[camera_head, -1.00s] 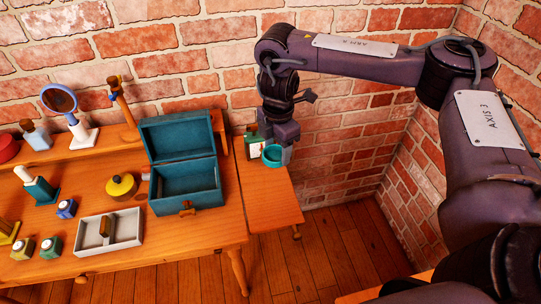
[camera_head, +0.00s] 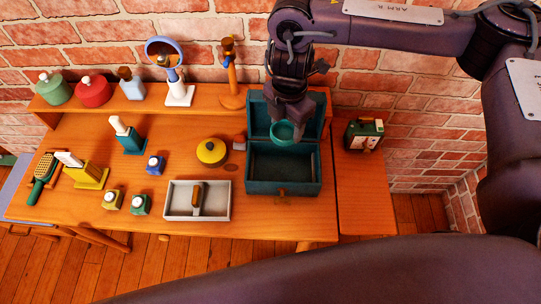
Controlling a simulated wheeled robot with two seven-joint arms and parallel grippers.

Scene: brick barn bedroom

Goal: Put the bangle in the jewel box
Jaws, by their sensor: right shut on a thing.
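My right gripper (camera_head: 289,117) is shut on the teal bangle (camera_head: 282,139), a small ring held at the fingertips. The jewel box (camera_head: 283,188) is a dark teal box standing on the dressing table with its lid up at the back. The bangle and gripper are in front of the lid in the picture, above the back part of the box's opening. The bangle appears to be above the box, not resting on its floor. The fingertips are partly hidden by the bangle. My left gripper is not in view.
A white tray (camera_head: 224,212) with a brown-handled item stands left of the box. A yellow round pot (camera_head: 211,152) is behind it. A green clock-like item (camera_head: 364,134) stands on the side surface at right. A mirror (camera_head: 166,52) and stand are on the back shelf.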

